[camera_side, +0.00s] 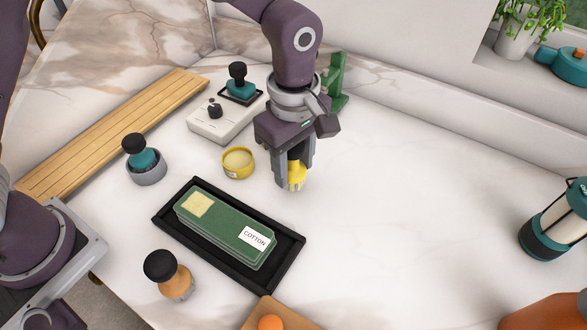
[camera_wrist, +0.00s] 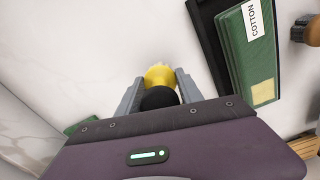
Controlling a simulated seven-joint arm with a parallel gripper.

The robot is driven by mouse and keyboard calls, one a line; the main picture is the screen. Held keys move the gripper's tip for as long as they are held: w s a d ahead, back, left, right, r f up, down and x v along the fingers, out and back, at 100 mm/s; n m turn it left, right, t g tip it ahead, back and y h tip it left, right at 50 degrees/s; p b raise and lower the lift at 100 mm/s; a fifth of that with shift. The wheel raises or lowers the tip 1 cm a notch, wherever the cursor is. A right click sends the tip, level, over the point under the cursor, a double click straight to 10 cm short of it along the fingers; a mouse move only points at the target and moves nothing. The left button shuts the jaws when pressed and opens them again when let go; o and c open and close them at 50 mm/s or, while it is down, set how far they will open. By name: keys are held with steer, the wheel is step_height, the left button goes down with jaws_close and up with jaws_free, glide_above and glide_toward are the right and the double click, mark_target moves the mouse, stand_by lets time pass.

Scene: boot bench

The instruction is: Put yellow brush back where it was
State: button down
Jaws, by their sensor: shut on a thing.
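The yellow brush (camera_side: 296,175) has a black knob and a yellow head with pale bristles. My gripper (camera_side: 295,180) is shut on it and holds it upright, bristles down, at or a little above the white marble top; I cannot tell if they touch. In the wrist view the brush (camera_wrist: 159,77) sits between the fingers (camera_wrist: 158,85), its black knob nearest the camera. A round yellow tin (camera_side: 238,163) stands just left of the gripper. A teal brush (camera_side: 144,160) with a black knob stands in a grey round holder (camera_side: 149,175) further left.
A black tray (camera_side: 170,222) holds a green box (camera_side: 215,222) labelled COTTON. A wooden-bodied brush (camera_side: 170,276) stands in front. Another teal piece (camera_side: 240,88) and a white device (camera_side: 212,125) are behind. A lantern (camera_side: 555,225) is at right. The marble right of the gripper is clear.

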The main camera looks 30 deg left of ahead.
steer(key=shift+f, duration=0.75)
steer(key=shift+f, duration=0.1)
steer(key=c, duration=0.8)
jaws_free()
steer(key=shift+o, duration=0.2)
step_height(320, 180, up, 12)
steer(key=shift+f, duration=0.25)
steer(key=shift+r, duration=0.4)
steer(key=shift+a+r, duration=0.1)
